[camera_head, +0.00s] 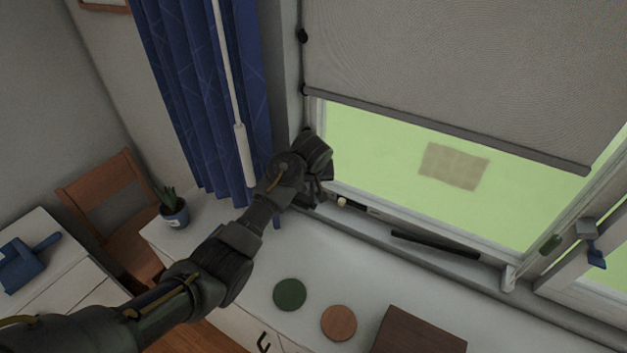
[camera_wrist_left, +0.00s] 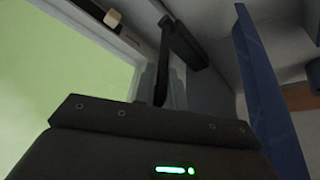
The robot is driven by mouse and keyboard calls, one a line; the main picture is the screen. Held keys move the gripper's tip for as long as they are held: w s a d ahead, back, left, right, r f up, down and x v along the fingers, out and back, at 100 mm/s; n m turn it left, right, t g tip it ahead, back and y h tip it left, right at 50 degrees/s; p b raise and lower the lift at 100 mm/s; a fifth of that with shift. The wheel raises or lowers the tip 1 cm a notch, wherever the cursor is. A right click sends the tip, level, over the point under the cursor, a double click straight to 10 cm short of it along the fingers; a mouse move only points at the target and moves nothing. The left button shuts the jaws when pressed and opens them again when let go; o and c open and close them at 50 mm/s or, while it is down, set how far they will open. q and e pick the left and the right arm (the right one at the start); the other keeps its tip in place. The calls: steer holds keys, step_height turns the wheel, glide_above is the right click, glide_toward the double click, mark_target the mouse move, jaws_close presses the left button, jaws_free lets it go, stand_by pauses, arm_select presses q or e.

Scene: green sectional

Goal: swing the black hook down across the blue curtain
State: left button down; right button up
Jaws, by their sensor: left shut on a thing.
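The blue curtain (camera_head: 195,85) hangs in folds to the left of the window, with a white rod in front of it. My left gripper (camera_head: 318,190) is at the window's lower left corner, just right of the curtain's lower end. In the left wrist view, the black hook (camera_wrist_left: 184,42) is a dark bar running toward my gripper (camera_wrist_left: 162,90), which is shut on its near end. The curtain's edge (camera_wrist_left: 262,85) stands to the right of the hook there, apart from it. In the head view my gripper hides most of the hook. My right gripper is out of view.
A grey blind (camera_head: 460,80) covers the upper window. A black bar (camera_head: 435,244) lies along the sill. A potted plant (camera_head: 173,208), a green disc (camera_head: 290,294), an orange disc (camera_head: 339,323) and a brown box (camera_head: 415,335) stand on the white top below.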

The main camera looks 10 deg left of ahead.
arm_select(q)
steer(key=s+a+f+t+h+b, duration=0.2)
steer(key=s+t+b, duration=0.3)
steer(key=b, duration=0.1)
steer(key=shift+s+n+t+b, duration=0.2)
steer(key=shift+n+t+b, duration=0.1)
steer(key=shift+n+t, duration=0.1)
steer(key=shift+a+r, duration=0.1)
stand_by(0.3)
steer(key=c, duration=1.5)
jaws_free()
steer(key=shift+s, duration=0.1)
